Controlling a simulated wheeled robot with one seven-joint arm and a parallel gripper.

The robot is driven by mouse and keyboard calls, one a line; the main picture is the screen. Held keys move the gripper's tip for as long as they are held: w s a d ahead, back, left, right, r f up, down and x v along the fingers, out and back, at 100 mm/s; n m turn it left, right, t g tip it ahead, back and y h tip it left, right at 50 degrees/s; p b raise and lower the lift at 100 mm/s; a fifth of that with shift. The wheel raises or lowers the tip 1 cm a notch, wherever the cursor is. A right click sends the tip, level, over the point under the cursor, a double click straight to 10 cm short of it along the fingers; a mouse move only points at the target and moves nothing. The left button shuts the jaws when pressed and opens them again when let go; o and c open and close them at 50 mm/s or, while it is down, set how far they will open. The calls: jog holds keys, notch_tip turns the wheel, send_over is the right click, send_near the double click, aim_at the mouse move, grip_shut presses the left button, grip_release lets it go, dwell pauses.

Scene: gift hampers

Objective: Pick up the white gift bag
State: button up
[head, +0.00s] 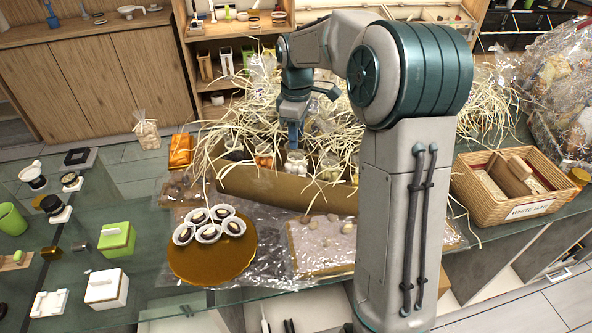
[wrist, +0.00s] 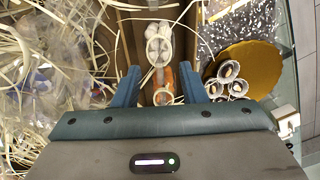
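My gripper (head: 295,142) reaches down into a brown divided box (head: 250,185) filled with straw. In the wrist view its blue fingers (wrist: 158,86) are spread apart. A small clear-sided pack with orange contents (wrist: 164,78) lies between and below them, with nothing visibly gripped. A pack with white contents (wrist: 158,48) sits just beyond it in the same row; it also shows in the head view (head: 296,166), below the fingers. I cannot tell for sure which item is the white gift bag. Straw hides parts of the box.
A wicker basket (head: 478,193) labelled "WHITE BAG" holds brown blocks at right. A gold round board (head: 205,265) with several paper-cupped sweets stands in front of the box. A clear cookie bag (head: 146,132) and an orange pack (head: 180,151) stand left.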

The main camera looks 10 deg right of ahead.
send_over(296, 165)
jog(key=w, duration=0.2)
jog(key=shift+s+d+f, duration=0.1)
jog(key=shift+f, duration=1.1)
jog(key=shift+s+d+f, duration=0.1)
jog(key=shift+f, duration=1.05)
grip_shut()
